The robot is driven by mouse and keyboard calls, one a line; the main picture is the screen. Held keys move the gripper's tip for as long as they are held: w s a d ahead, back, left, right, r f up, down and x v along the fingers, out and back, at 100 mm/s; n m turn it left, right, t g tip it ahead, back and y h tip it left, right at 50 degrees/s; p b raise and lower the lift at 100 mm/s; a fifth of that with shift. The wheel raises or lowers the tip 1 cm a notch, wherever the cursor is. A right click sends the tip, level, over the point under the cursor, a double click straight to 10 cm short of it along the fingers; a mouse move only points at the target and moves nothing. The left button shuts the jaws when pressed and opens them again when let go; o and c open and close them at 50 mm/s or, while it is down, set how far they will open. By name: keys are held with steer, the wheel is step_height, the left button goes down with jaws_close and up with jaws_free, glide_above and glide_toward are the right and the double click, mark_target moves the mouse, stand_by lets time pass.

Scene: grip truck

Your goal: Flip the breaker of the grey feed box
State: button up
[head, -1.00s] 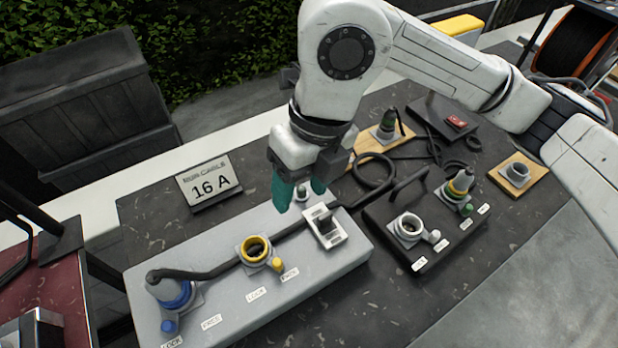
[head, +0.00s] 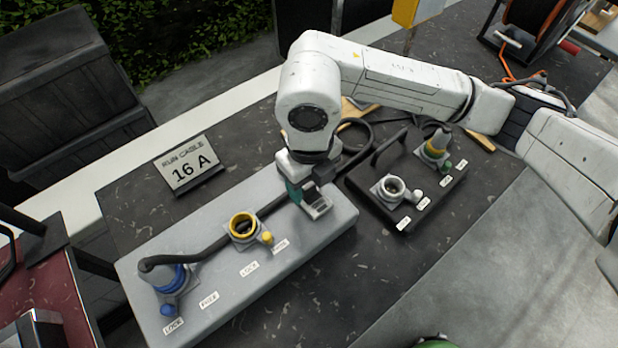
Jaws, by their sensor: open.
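The grey feed box (head: 215,308) lies on the dark table in the lower left of the head view. The fingers are open, though the gripper hides most of the breaker. I cannot tell which way the lever lies or whether a finger touches it. A blue plug (head: 172,278) with a black cable and a yellow socket (head: 243,226) are on the same box.
A "16 A" sign (head: 188,165) stands behind the grey box. Bare table lies in front of both boxes.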

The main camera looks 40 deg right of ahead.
steer(key=shift+f, duration=0.15)
steer(key=c, duration=1.1)
steer(key=shift+o, duration=0.2)
steer(key=shift+w+f+g+b, duration=0.15)
steer(key=shift+w+g+b, duration=0.3)
steer(key=shift+g, duration=0.55)
steer(key=shift+w+g+b, duration=0.3)
steer(key=shift+w+g, duration=0.15)
steer(key=shift+g, duration=0.65)
steer(key=o, duration=1.1)
steer(key=shift+c, duration=0.2)
